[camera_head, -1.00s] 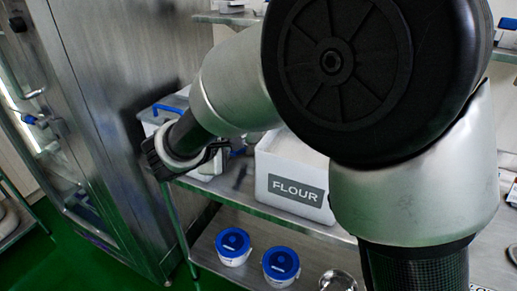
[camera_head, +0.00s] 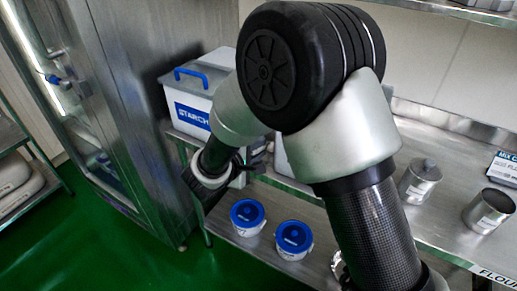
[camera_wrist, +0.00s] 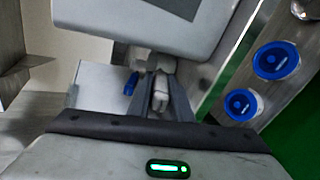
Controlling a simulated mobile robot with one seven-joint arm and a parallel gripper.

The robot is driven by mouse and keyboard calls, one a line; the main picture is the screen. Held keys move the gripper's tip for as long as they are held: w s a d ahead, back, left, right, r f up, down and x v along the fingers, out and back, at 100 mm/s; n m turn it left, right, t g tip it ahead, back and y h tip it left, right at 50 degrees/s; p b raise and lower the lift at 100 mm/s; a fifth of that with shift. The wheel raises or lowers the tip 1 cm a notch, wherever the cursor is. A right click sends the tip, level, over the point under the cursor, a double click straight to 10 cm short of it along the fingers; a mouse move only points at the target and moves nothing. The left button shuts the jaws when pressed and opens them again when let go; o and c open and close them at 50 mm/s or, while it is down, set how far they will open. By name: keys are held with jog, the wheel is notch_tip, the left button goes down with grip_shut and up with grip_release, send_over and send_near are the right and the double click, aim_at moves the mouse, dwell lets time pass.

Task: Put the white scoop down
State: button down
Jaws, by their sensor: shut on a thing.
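My gripper (camera_wrist: 160,92) is shut on the white scoop (camera_wrist: 161,98) in the wrist view. Only a small pale part of the scoop shows between the fingers, and I cannot make out its bowl. In the head view my wrist hangs in front of the shelf near the starch bin, and the scoop cannot be made out clearly. I cannot tell whether the scoop touches any surface.
The white starch bin (camera_head: 190,98) with a blue handle stands on the shelf. A white bin (camera_head: 282,158) is mostly hidden behind my arm. Two blue-lidded tubs (camera_head: 248,214) (camera_head: 293,238) stand below. Metal cans (camera_head: 419,181) (camera_head: 488,210) stand on the table at right.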

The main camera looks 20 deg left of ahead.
jog(key=shift+r, duration=0.1)
jog(key=c, duration=1.6)
grip_release()
jog(key=shift+r, duration=0.15)
jog(key=v, duration=1.2)
